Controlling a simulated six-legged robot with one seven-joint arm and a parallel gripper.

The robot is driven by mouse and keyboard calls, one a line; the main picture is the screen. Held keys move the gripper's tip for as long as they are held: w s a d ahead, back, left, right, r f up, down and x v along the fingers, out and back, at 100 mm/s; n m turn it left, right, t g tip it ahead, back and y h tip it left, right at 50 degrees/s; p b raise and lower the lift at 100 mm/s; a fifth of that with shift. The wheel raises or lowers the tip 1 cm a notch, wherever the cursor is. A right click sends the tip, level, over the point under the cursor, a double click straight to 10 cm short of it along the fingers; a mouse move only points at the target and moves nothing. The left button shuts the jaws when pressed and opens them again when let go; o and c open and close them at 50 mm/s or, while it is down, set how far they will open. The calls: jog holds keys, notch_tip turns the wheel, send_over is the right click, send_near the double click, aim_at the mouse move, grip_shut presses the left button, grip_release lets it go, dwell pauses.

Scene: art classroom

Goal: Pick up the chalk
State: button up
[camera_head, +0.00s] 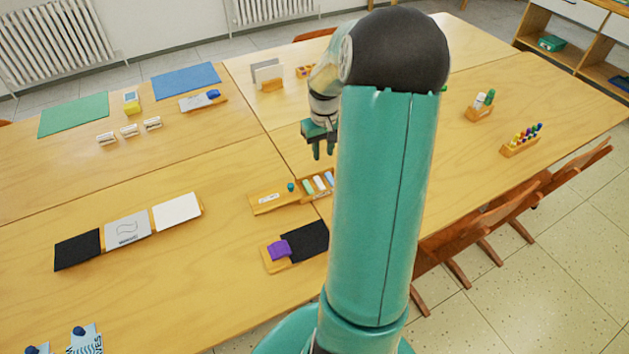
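Several pale chalk sticks lie side by side in the right part of a wooden tray (281,201). A green chalk (308,187), a white chalk (319,183) and a blue chalk (329,178) show there. My gripper (323,154) points down above and slightly behind the chalks in the picture. Its two dark teal fingers look apart, with nothing visible between them. My arm covers the area just right of the tray.
A small teal piece (291,187) stands at the tray's left part. A purple block (279,249) and black felt (307,241) lie in front. Black, grey and white panels (128,229) lie left. Marker holders (520,148) stand right. Table between tray and panels is clear.

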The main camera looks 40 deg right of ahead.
send_over(321, 185)
jog(key=f, duration=0.8)
jog(key=shift+s+f, duration=0.15)
jog(key=shift+s, duration=0.1)
jog(key=shift+w+f, duration=0.15)
jog(key=shift+f, duration=1.25)
jog(key=shift+w+f, duration=0.15)
jog(key=shift+f, duration=1.25)
jog(key=shift+c, duration=0.5)
grip_shut()
